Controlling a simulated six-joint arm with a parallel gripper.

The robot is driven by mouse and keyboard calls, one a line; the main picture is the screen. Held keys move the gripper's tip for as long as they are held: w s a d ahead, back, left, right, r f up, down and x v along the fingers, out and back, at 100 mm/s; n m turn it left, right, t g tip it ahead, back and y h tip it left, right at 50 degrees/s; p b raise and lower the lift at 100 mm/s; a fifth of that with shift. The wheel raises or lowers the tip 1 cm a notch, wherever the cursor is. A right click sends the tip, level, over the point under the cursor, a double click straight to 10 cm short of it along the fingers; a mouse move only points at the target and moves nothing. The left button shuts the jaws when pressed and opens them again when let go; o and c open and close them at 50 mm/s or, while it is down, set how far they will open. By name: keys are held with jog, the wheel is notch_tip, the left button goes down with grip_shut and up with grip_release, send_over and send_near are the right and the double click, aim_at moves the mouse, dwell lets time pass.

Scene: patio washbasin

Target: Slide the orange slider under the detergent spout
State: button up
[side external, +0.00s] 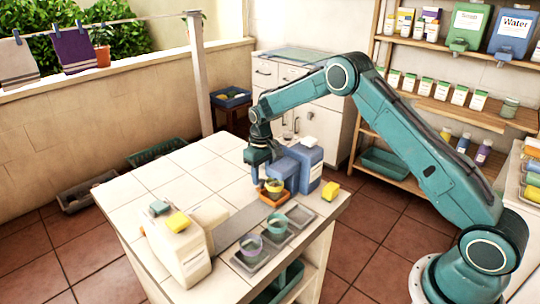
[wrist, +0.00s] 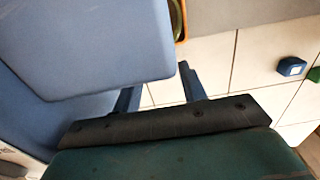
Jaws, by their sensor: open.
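The orange slider (side external: 265,198) sits at the blue dispenser's end of a grey track (side external: 232,232) on the tiled table, carrying a small cup (side external: 274,185) with yellow-green contents. A corner of the slider (wrist: 184,34) shows at the top of the wrist view. A blue dispenser (side external: 309,172) stands right beside it; its body (wrist: 85,45) fills the left of the wrist view. A cream dispenser (side external: 180,252) stands near the other end. I cannot tell which spout is for detergent. My gripper (side external: 261,180) points down behind the slider, open and apparently empty; its fingers show in the wrist view (wrist: 158,88).
Yellow sponges lie by the blue dispenser (side external: 330,191) and on the cream one. The table's back left is clear tile.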

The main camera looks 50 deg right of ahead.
notch_tip(320, 180, up, 13)
dwell(0.6)
jog(key=s+a+r+t, duration=0.1)
jog(key=s+a+r, duration=0.1)
jog(key=s+r, duration=0.65)
jog(key=s+a+r+t, duration=0.2)
jog(key=s+r, duration=0.6)
jog(key=s, duration=0.1)
jog(key=s+a+f+t, duration=0.1)
jog(key=s, duration=1)
jog(key=s+a+f+t, duration=0.1)
jog(key=s, duration=1)
jog(key=shift+s+a+f+t, duration=0.15)
jog(key=shift+s+a+t, duration=0.05)
jog(key=shift+a+t, duration=0.1)
